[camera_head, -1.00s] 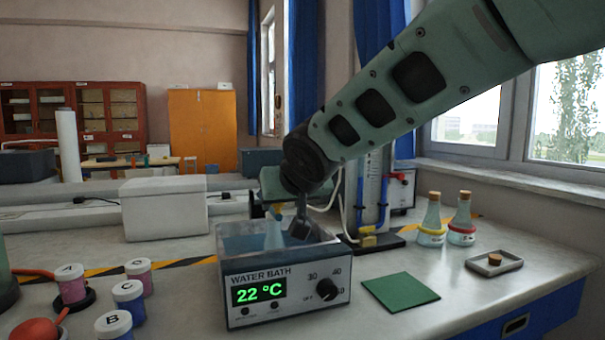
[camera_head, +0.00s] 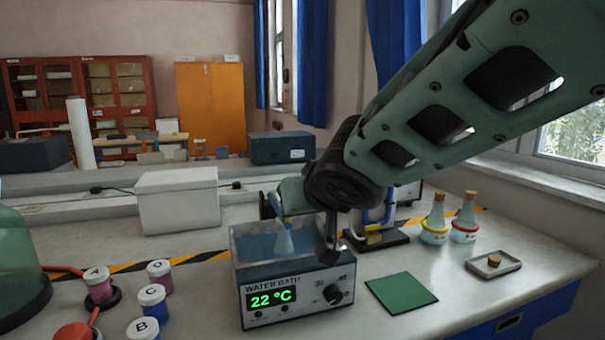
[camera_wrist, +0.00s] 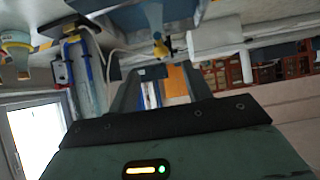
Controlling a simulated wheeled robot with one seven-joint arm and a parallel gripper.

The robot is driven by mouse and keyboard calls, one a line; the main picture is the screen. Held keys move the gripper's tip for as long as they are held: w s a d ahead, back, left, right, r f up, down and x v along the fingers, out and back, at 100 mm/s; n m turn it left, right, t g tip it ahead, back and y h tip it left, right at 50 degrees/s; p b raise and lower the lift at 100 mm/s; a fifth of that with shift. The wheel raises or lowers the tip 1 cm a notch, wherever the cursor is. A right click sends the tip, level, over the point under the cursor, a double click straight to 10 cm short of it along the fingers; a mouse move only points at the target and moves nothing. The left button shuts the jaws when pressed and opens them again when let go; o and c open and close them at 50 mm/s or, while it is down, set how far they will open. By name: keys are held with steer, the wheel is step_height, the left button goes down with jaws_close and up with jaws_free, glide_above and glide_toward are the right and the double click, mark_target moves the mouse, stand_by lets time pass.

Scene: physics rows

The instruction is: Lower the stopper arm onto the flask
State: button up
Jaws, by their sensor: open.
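A pale blue conical flask (camera_head: 284,240) stands upright in the water bath (camera_head: 262,268). In the wrist view, which is upside down, a flask (camera_wrist: 152,14) shows with a small yellow piece (camera_wrist: 160,47) at its neck. I cannot tell whether this yellow piece belongs to the stopper arm, and the stopper arm is not clearly seen; my arm hides part of the area above the bath. My gripper (camera_wrist: 160,78) is open and empty, its fingers apart, with the yellow piece near their tips. In the head view my gripper (camera_head: 288,196) is just above the bath, by the flask's top.
Two corked flasks, one yellow-ringed (camera_head: 435,222) and one red-ringed (camera_head: 466,222), stand at right. A small tray (camera_head: 480,266) holds a cork. A green mat (camera_head: 400,293) lies right of the bath. Lidded jars (camera_head: 152,302) and a white box (camera_head: 178,200) stand left.

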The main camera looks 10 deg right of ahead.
steer(key=p+v, duration=0.4)
steer(key=p, duration=0.4)
steer(key=shift+s+d+r, duration=0.1)
steer(key=shift+s, duration=0.1)
steer(key=s+d+f+g+h, duration=0.1)
steer(key=s+d+f+g, duration=0.1)
steer(key=s+f+g, duration=0.3)
steer(key=s+d+f+g, duration=0.1)
steer(key=s+d+f, duration=0.15)
steer(key=f, duration=0.35)
steer(key=s+d+r+n+g, duration=0.2)
steer(key=s+r+n+g, duration=0.1)
steer(key=s, duration=1.3)
steer(key=shift+s+d+r+n+g, duration=0.15)
steer(key=shift+s+r+n+g, duration=0.05)
steer(key=shift+n+g, duration=0.8)
steer(key=shift+o, duration=0.3)
stand_by(0.4)
